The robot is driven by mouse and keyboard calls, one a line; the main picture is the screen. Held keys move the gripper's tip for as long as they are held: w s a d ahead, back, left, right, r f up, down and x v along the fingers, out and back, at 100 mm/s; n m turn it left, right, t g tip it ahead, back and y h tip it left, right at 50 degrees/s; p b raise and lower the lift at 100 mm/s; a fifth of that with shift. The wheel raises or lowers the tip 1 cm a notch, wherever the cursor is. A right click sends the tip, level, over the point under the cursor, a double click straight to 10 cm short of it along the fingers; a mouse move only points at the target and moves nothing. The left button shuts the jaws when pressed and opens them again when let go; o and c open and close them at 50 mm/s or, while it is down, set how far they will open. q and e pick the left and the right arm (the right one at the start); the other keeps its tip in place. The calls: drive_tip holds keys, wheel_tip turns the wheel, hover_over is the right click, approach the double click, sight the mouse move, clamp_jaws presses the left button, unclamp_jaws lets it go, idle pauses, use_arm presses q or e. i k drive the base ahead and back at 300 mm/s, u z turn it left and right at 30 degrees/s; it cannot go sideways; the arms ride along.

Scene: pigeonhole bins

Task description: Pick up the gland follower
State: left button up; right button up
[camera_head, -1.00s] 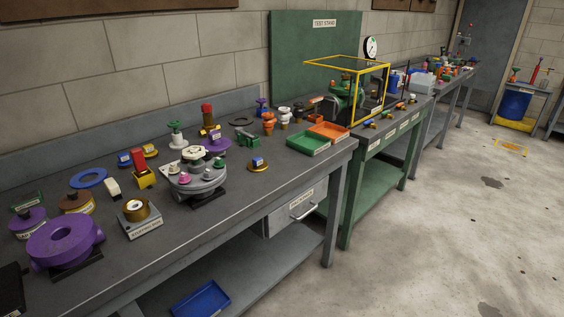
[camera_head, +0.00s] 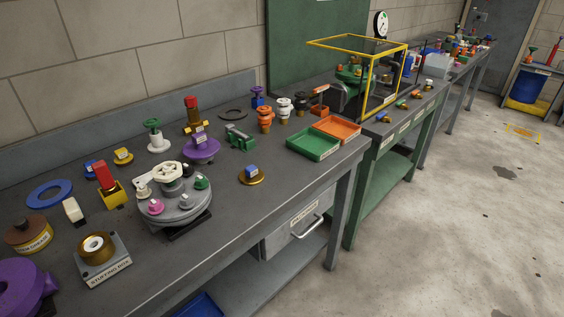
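I cannot read a gland follower label on any part. Two small brass flanged pieces could be it: one with a blue-and-white tag (camera_head: 251,175) lies alone near the front of the grey bench, and a yellowish one (camera_head: 123,157) lies farther back on the left. A brass ring-shaped piece (camera_head: 97,246) sits on the grey block labelled STUFFING BOX (camera_head: 104,268) at the front left. Neither of my grippers is in view.
A round grey flange assembly (camera_head: 173,203) stands mid-bench. A purple part (camera_head: 20,288) is cut off at the lower left. Green (camera_head: 314,155) and orange (camera_head: 337,137) trays sit at the bench's right end. A yellow-framed case (camera_head: 367,85) stands beyond. Open floor lies right.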

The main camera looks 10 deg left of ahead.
sight(251, 175)
drive_tip(key=u, duration=0.4)
drive_tip(key=i, duration=0.95)
drive_tip(key=u, duration=0.8)
